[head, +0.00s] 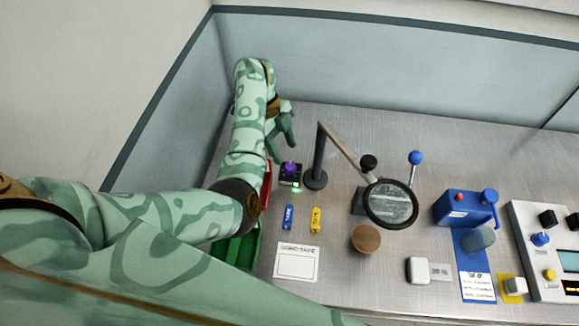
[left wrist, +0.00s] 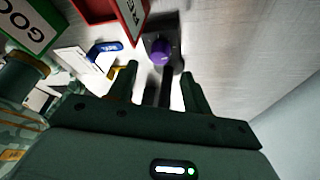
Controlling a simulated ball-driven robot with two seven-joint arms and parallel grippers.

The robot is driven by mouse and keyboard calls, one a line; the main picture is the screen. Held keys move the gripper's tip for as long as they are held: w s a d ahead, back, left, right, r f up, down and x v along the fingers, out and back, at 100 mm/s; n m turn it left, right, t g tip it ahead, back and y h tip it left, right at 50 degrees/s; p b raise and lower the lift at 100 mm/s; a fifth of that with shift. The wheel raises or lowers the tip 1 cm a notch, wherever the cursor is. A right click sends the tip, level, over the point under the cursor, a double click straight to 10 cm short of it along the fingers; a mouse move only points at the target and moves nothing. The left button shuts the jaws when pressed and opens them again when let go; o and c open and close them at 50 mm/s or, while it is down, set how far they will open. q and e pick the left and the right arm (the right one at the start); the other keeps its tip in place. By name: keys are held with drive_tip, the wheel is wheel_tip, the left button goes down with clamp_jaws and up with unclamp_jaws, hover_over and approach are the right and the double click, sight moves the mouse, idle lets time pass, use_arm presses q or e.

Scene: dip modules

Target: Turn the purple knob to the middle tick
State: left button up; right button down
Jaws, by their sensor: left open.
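The purple knob (head: 290,168) sits on a small dark module on the metal bench, with a green light at its front edge. The knob also shows in the left wrist view (left wrist: 161,51), just beyond the fingertips. My left gripper (head: 287,136) is behind and above the module in the head view. In the left wrist view its two fingers (left wrist: 160,72) are apart with nothing between them, and the knob lies ahead of the gap, not touched as far as I can see. The tick marks are too small to make out. My right gripper is not in view.
A magnifier stand (head: 316,180) rises close to the right of the knob module. A red bin (head: 267,185) and a green bin (head: 243,250) lie under my left arm. Blue (head: 289,217) and yellow (head: 315,220) pieces lie in front. Bench behind the stand is clear.

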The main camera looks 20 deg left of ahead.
sight(290, 165)
use_arm(q)
drive_tip(key=b+x, duration=0.1)
drive_tip(key=x, duration=0.4)
drive_tip(key=shift+f+b, duration=0.15)
drive_tip(key=shift+b, duration=0.15)
drive_tip(key=shift+c, duration=0.3)
drive_tip(key=c, duration=0.9)
drive_tip(key=shift+d+m+p, duration=0.1)
drive_tip(key=shift+m+p, duration=0.3)
drive_tip(key=shift+m, duration=0.2)
drive_tip(key=shift+m+g, duration=0.3)
drive_tip(key=o, duration=1)
drive_tip(key=shift+c, duration=0.2)
